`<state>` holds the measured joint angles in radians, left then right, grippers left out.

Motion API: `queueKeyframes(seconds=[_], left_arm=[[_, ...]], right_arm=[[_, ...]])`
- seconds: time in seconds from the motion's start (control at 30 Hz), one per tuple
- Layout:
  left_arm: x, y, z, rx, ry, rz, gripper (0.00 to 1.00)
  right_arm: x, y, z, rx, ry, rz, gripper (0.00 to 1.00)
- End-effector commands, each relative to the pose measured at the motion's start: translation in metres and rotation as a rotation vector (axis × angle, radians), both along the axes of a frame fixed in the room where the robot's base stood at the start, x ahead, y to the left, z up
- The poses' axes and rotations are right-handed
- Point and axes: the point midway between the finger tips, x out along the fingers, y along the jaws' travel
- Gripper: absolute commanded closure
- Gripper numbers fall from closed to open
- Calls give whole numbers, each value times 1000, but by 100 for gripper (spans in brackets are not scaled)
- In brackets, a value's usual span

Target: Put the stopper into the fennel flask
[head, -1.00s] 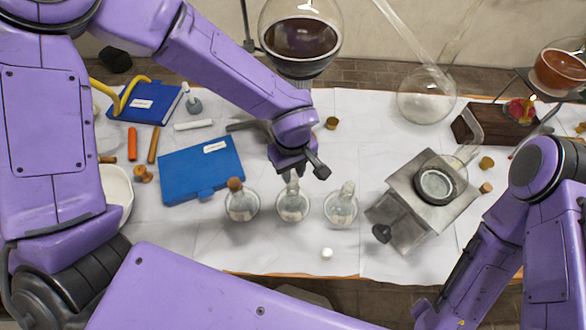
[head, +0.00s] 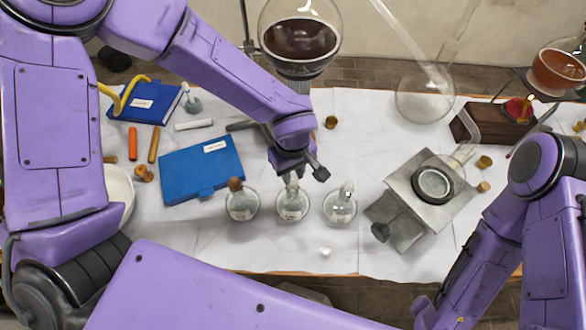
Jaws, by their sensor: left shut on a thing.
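My left gripper (head: 292,168) points down over the middle flask (head: 292,206) of a row of three small clear flasks. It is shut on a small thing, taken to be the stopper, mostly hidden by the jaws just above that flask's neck. I cannot tell whether the stopper touches the neck. The left flask (head: 241,205) has a brown cork in it. The right flask (head: 340,208) has a pale, glassy top. The flasks carry small labels, too small to read, so I cannot tell by label which is fennel. My right gripper is not in view.
A large round flask of dark liquid (head: 300,38) hangs behind. A small white piece (head: 326,252) lies near the front edge. Bare cloth surrounds the flasks.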

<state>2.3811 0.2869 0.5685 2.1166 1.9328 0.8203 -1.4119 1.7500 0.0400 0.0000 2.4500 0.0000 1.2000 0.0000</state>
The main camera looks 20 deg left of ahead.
Motion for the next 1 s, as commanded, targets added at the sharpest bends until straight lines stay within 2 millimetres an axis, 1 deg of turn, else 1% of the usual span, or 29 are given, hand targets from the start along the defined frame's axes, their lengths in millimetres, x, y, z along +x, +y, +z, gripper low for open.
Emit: queueKeyframes(seconds=[0.03,0.47,1.0], left_arm=[[0,0,1,-1,1,0,98],[0,0,0,1,-1,0,98],[0,0,-6,0,0,-1,98]], right_arm=[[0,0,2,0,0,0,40],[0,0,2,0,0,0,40],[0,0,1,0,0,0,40]])
